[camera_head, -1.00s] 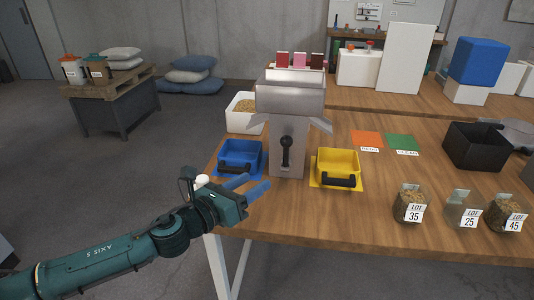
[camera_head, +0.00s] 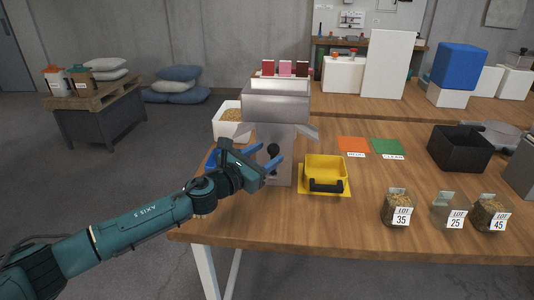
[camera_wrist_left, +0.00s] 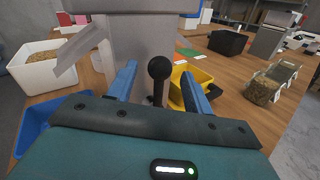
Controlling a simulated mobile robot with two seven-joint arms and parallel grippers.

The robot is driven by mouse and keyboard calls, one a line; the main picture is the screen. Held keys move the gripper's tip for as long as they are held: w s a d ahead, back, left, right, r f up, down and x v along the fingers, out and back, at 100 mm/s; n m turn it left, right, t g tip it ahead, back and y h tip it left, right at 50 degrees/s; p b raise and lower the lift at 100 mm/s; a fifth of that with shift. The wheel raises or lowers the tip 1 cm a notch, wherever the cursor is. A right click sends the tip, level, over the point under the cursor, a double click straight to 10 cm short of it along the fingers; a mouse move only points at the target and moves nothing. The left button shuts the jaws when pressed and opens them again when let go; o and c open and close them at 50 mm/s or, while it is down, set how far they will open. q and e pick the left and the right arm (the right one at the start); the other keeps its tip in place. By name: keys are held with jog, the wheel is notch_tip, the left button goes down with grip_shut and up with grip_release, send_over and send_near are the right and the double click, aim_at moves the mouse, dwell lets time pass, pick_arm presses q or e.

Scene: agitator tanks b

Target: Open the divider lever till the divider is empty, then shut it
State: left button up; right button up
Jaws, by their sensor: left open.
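The grey divider (camera_head: 275,104) stands on the wooden table with a hopper on top and a spout at each side. Its black lever (camera_head: 273,151) is on the front; the ball knob points up. In the left wrist view the lever (camera_wrist_left: 159,70) stands between the two blue fingers. My left gripper (camera_head: 264,159) is open around the lever, with a gap on each side. A yellow pan (camera_head: 325,170) sits right of the divider. A blue pan (camera_wrist_left: 36,124) sits left of it, mostly hidden by my arm in the head view. The hopper's inside is not visible.
A white bin of grain (camera_head: 229,122) stands behind left. Orange (camera_head: 352,145) and green (camera_head: 387,146) mats and a black bin (camera_head: 460,146) are to the right. Labelled jars (camera_head: 397,208) stand near the front right edge. The table's front middle is clear.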

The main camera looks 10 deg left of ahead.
pick_arm(q)
jog(key=shift+w+d, duration=0.3)
jog(key=shift+w, duration=0.15)
grip_shut()
dwell(0.3)
